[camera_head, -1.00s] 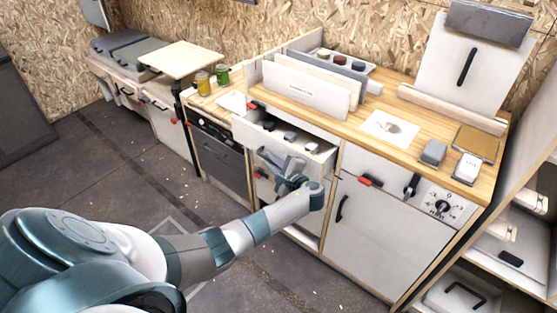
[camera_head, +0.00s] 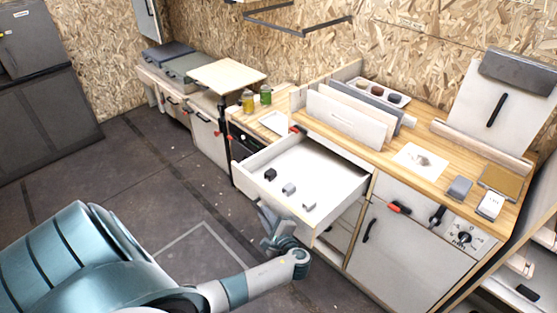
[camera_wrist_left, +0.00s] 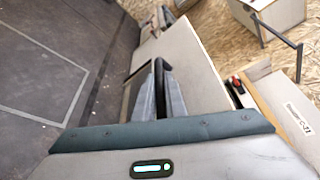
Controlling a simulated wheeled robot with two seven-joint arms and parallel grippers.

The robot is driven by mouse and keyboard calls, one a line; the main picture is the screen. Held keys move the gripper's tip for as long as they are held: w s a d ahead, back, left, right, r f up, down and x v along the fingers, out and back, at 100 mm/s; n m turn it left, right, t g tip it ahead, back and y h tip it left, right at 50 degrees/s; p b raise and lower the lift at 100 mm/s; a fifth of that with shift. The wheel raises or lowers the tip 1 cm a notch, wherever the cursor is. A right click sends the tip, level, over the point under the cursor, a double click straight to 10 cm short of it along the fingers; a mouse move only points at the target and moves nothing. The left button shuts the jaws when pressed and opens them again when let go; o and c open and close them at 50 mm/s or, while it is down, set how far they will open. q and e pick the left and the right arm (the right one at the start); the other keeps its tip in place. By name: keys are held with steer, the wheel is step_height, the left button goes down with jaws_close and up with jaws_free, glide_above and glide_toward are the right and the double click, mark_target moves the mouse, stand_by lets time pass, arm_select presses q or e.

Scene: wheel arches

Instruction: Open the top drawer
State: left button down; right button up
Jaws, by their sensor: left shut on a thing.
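The top drawer (camera_head: 312,166) is pulled well out of the wooden counter unit, and its pale inside shows in the head view. Several small dark and grey blocks (camera_head: 289,188) lie in it. My left gripper (camera_head: 268,222) is at the outside of the drawer front. In the left wrist view its fingers (camera_wrist_left: 166,92) are shut on the black drawer handle (camera_wrist_left: 158,76), beside the pale drawer front (camera_wrist_left: 195,70). The handle is hidden behind the gripper in the head view. My right gripper is not in view.
The counter (camera_head: 425,150) holds upright panels (camera_head: 345,118), a tray of jars (camera_head: 380,92) and small boxes. A cabinet door (camera_head: 405,245) with a black handle is right of the drawer. The floor (camera_head: 150,175) left of my arm is clear.

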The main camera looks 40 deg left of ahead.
arm_select(q)
steer(key=shift+s+a+p, duration=0.2)
steer(key=shift+s+p, duration=0.4)
steer(key=shift+s, duration=1.6)
steer(key=c, duration=2.1)
jaws_free()
steer(key=shift+d, duration=0.1)
steer(key=b+v, duration=0.4)
steer(key=v, duration=1.3)
steer(key=shift+s+d, duration=0.1)
steer(key=shift+s, duration=0.05)
